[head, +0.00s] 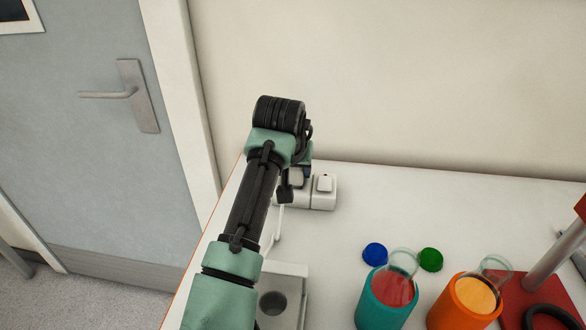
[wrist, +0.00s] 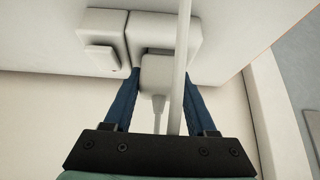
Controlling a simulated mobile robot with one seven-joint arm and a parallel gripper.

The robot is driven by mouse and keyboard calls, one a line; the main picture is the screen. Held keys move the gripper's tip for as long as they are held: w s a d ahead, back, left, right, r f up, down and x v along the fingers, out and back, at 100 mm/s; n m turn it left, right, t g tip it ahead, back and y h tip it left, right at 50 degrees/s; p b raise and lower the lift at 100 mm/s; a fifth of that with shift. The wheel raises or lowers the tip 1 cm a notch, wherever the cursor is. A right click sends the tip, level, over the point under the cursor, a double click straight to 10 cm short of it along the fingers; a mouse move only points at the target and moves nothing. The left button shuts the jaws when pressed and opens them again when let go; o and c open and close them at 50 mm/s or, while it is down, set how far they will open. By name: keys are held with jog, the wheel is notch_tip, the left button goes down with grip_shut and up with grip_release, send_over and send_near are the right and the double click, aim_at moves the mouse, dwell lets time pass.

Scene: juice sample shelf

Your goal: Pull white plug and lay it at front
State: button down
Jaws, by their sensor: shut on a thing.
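The white plug (wrist: 156,76) is between the blue fingers of my gripper (wrist: 160,82) in the wrist view, and the gripper is shut on it. Its cord (wrist: 158,106) runs back toward my wrist. The plug is right at the white socket block (wrist: 165,28), with a dark strip between them; I cannot tell whether its pins are in. In the head view my gripper (head: 290,186) is at the left part of the socket block (head: 324,200), and the plug is hidden. A white cord (head: 279,226) shows on the table below it.
A white rocker switch (head: 325,183) sits on the block's right part. A grey tray with a round hole (head: 298,270) is near the table's left edge. Blue and green caps (head: 375,253), teal and orange cups with glass vessels, and a red stand are at right. The table's middle is clear.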

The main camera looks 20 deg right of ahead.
jog(key=shift+r+p, duration=0.8)
jog(key=shift+p, duration=0.25)
dwell(0.5)
jog(key=shift+r+p, duration=1.5)
jog(key=shift+p, duration=0.25)
